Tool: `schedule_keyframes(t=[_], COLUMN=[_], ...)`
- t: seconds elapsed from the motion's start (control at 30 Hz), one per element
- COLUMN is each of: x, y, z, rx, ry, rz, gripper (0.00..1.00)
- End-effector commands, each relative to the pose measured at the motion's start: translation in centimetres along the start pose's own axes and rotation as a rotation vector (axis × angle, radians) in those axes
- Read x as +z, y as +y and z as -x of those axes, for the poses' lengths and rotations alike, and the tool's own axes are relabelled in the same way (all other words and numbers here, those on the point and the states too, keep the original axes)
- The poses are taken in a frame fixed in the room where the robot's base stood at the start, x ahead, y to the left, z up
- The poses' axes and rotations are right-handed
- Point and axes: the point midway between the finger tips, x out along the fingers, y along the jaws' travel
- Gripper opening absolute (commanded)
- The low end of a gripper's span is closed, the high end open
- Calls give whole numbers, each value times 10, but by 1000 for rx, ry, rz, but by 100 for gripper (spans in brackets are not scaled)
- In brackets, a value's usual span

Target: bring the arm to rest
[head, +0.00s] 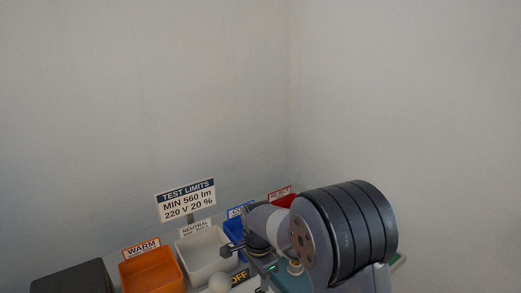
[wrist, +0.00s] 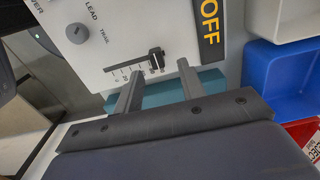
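My gripper (wrist: 159,68) shows in the wrist view with its two fingers apart and nothing between them. Beyond the fingertips is a pale control panel with a black slider knob (wrist: 156,56) on a marked scale; I cannot tell whether the fingers touch it. In the head view my arm fills the lower right, and my gripper (head: 230,250) shows small beside the white bin, above the bench things.
An orange WARM bin (head: 151,272), a white NEUTRAL bin (head: 188,263), a blue bin (wrist: 278,78) and a red REJECT bin (head: 284,201) stand around the panel.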

Motion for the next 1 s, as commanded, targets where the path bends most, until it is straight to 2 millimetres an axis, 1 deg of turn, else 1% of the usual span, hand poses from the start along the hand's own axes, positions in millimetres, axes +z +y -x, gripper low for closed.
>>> schedule_keyframes(t=[0.03, 0.1, 0.27, 0.43, 0.8, 1.0], x=[0, 0, 0, 0, 0, -2], y=[1, 1, 2, 6, 7, 13], z=[-11, -22, -43, -41, -40, -34], rx=[6, 5, 4, 0, 0, -9], ry=[-2, -1, -1, 0, 0, -4], rz=[0, 0, 0, 0, 0, -1], gripper=[38, 38, 38, 38, 38, 38])
